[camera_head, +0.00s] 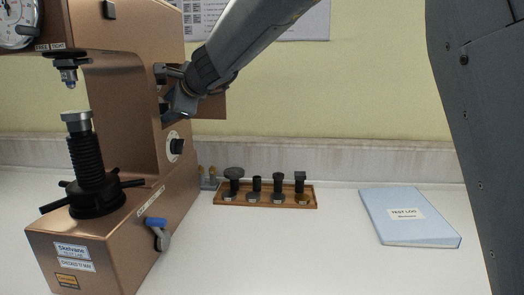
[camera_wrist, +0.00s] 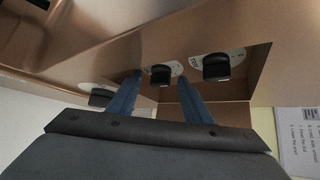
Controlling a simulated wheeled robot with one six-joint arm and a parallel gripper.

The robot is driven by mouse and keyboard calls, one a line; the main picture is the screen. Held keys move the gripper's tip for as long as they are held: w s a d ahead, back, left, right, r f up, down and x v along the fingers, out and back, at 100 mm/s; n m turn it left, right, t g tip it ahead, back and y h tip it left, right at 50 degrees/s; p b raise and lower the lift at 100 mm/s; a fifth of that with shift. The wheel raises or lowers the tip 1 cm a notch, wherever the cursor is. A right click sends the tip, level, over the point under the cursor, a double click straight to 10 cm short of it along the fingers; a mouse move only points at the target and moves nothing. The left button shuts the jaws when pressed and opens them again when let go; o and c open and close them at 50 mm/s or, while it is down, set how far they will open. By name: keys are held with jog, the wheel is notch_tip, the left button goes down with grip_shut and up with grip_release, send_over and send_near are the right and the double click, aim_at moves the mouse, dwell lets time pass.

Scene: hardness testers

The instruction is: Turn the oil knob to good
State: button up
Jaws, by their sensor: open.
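The copper-coloured hardness tester (camera_head: 130,75) stands at the left. My gripper (camera_head: 168,92) is at the recess in its right side, with fingers apart and empty. In the wrist view, my gripper (camera_wrist: 160,77) has its two blue fingers either side of a black middle knob (camera_wrist: 161,75) on a white dial. I cannot tell if they touch it. A larger black knob (camera_wrist: 215,67) is to the right in the recess, and another knob (camera_wrist: 101,97) is at the lower left.
A black knob on a white dial (camera_head: 176,146) sits below the recess. A blue-handled lever (camera_head: 156,223) is on the tester's base. A wooden tray (camera_head: 308,203) with several dark parts and a blue test log (camera_head: 385,227) lie on the white bench, clear between them.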

jog(key=shift+w+r+m+g+h+p, duration=0.15)
jog(key=shift+m+g+p, duration=0.45)
jog(key=shift+p, duration=3.75)
jog(key=shift+w+r+m+g+h+p, duration=0.2)
jog(key=shift+g+p, duration=0.6)
jog(key=shift+p, duration=3.5)
jog(key=d+f+b+v, duration=0.1)
jog(key=b+v, duration=0.1)
jog(key=v, duration=0.6)
jog(key=s+d+f+n+g+h+b, duration=0.1)
jog(key=s+d+f+n+h, duration=0.1)
jog(key=s+d+f, duration=0.3)
jog(key=s+d+f+n+g+h+b, duration=0.1)
jog(key=s+d+f+n, duration=0.4)
jog(key=d+f, duration=0.5)
jog(key=d+h+b, duration=0.1)
jog(key=d, duration=0.3)
jog(key=shift+s+d+f, duration=0.25)
jog(key=shift+s+d, duration=0.1)
jog(key=shift+s, duration=0.05)
jog(key=shift+h, duration=0.25)
